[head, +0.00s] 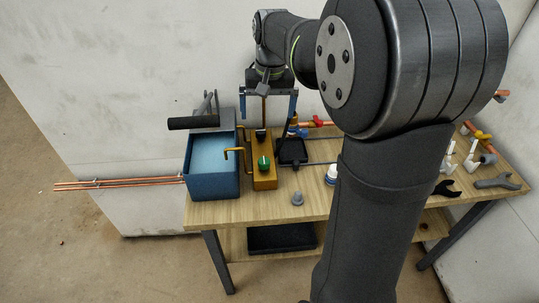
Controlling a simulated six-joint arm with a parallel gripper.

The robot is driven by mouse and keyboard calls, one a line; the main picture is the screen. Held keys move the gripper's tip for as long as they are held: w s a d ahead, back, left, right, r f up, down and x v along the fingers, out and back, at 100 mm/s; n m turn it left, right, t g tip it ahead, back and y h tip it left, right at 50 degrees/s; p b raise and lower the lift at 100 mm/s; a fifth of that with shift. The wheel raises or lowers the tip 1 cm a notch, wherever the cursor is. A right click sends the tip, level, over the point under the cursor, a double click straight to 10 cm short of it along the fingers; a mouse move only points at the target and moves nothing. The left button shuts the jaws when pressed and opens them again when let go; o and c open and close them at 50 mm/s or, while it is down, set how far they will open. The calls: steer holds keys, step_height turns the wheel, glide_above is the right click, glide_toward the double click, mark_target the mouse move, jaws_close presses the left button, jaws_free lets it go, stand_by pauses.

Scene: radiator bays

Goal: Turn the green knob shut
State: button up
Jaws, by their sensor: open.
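The green knob (264,163) sits on top of the yellow-orange block (264,181), toward its near end, on the wooden bench. A dark knob or fitting (261,134) is at the block's far end. My gripper (267,108) is open, with its two blue-tipped fingers pointing down. In the picture it is above and behind the green knob, over the far end of the block, and apart from the green knob. The marking on the green knob is too small to read, so I cannot tell how far it is turned.
A blue tank (212,183) stands left of the block, with a bent brass pipe (236,150) between. A black-handled tool (193,123) lies across its far edge. A black tray (292,152) is to the right. A small grey cone (297,198) stands in front. My arm hides the bench's middle.

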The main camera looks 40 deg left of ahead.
steer(key=shift+r, duration=0.25)
steer(key=shift+c, duration=0.4)
